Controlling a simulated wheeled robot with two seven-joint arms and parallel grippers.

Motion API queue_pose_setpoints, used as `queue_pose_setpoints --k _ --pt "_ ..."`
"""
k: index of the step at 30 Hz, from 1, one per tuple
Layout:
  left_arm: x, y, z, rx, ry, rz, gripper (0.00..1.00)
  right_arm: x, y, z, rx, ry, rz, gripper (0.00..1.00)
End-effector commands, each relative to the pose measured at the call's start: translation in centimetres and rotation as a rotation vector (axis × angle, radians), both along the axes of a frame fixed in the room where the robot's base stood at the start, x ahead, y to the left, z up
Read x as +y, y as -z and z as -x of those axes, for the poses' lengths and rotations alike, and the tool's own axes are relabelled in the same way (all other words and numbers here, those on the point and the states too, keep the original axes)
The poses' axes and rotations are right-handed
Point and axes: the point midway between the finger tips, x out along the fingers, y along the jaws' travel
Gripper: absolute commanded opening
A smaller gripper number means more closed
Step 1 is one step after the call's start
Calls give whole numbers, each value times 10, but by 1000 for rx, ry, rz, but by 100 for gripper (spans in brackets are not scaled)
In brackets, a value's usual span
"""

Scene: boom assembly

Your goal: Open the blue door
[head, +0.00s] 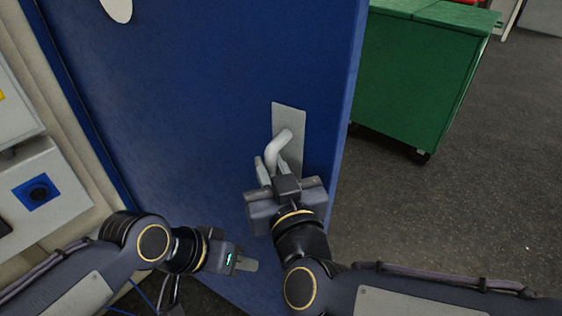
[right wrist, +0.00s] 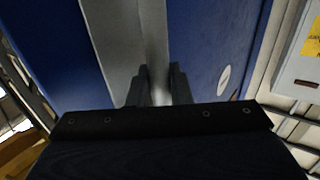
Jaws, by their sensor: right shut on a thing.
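The blue door (head: 190,90) fills the middle of the head view and stands ajar, its free edge on the right with open floor beyond it. A grey handle plate (head: 289,115) with a pale lever handle (head: 277,147) sits near that edge. My right gripper (head: 264,172) is shut on the lever handle from below; in the right wrist view its fingers (right wrist: 158,85) close around the handle's pale bar (right wrist: 154,45). My left gripper (head: 246,264) is lower and left, in front of the door, apart from it; its jaw opening cannot be made out.
A green wheeled cart (head: 425,85) stands behind the door on the right. The grey floor (head: 450,190) right of the door is clear. Wall boxes, one with a blue switch panel (head: 38,191), are on the left.

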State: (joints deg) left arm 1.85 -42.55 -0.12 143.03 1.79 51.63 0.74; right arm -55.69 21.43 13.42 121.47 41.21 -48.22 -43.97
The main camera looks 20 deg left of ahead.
Motion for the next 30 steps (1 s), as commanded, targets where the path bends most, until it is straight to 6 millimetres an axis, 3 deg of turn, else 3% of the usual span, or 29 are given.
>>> queue_pose_setpoints --k 14,15,18,30 --pt "0 0 0 0 0 0 36 2 -1 3 -2 -8 -1 0" --pt "0 0 0 0 0 0 36 2 -1 3 -1 -8 -2 23" --pt "0 0 0 0 0 0 36 2 -1 3 -1 -7 -2 36" --pt "0 1 0 0 0 0 36 -4 -1 10 -2 -7 -4 37"
